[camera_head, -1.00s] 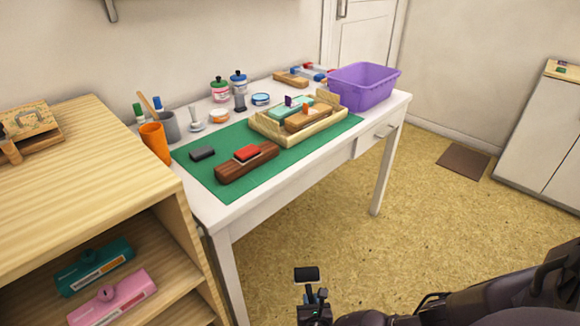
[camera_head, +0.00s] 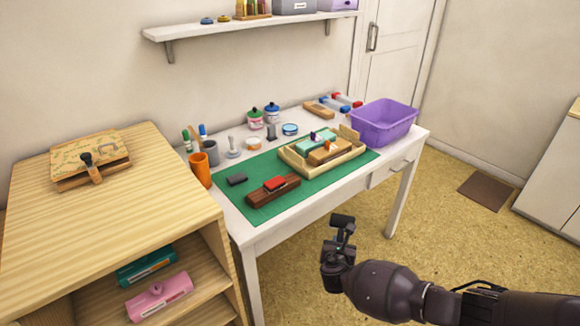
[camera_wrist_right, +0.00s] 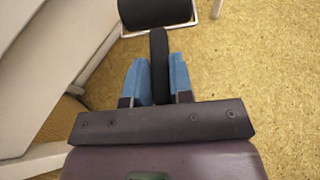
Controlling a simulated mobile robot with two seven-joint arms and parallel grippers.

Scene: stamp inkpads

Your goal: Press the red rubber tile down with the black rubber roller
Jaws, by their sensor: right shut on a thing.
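The red rubber tile (camera_head: 275,183) lies on top of a dark brown wooden block (camera_head: 262,196) on the green mat. The black rubber roller (camera_wrist_right: 155,12) is held in my right gripper (camera_wrist_right: 158,82), whose blue fingers are shut on its black handle. In the head view the roller (camera_head: 342,221) stands out above my right gripper (camera_head: 338,250), over the floor in front of the table, to the right of and apart from the tile. My left gripper is not in view.
The green mat (camera_head: 250,210) also holds a dark grey block (camera_head: 237,180) and a wooden tray (camera_head: 322,172). An orange cup (camera_head: 202,172) stands at the mat's left, a purple bin (camera_head: 384,122) at the table's right. A wooden shelf unit (camera_head: 180,215) stands left of the table.

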